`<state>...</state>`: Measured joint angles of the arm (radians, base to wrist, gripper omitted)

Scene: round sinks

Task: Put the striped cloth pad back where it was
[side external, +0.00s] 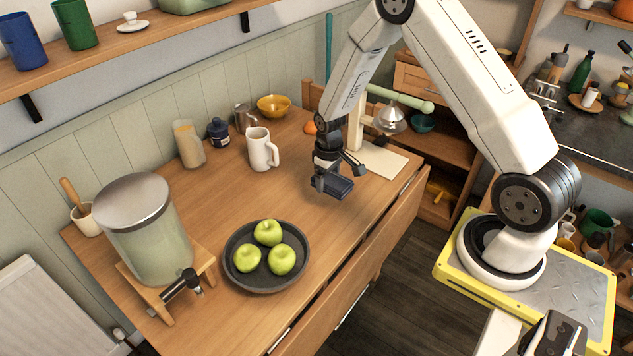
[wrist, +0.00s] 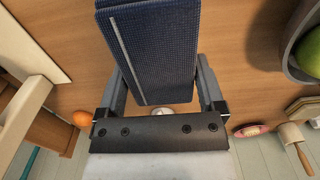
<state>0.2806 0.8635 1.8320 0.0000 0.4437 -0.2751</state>
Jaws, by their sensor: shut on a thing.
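The striped cloth pad (side external: 338,187) is dark blue. The wrist view shows the pad (wrist: 150,45) large, with a pale stripe along its left side; its upper end runs out of the picture. My gripper (side external: 333,181) is over the right part of the wooden table, shut on the pad. In the wrist view the fingers of my gripper (wrist: 160,80) lie on either side of the pad. The pad seems to be above the tabletop; the size of the gap is hard to tell.
A dark plate (side external: 236,277) with green apples stands at front left of my gripper. A white mug (side external: 262,152) stands behind left. A pale board (side external: 382,160) lies at right, with a stand beside it. A glass dispenser (side external: 150,240) is far left. The table middle is clear.

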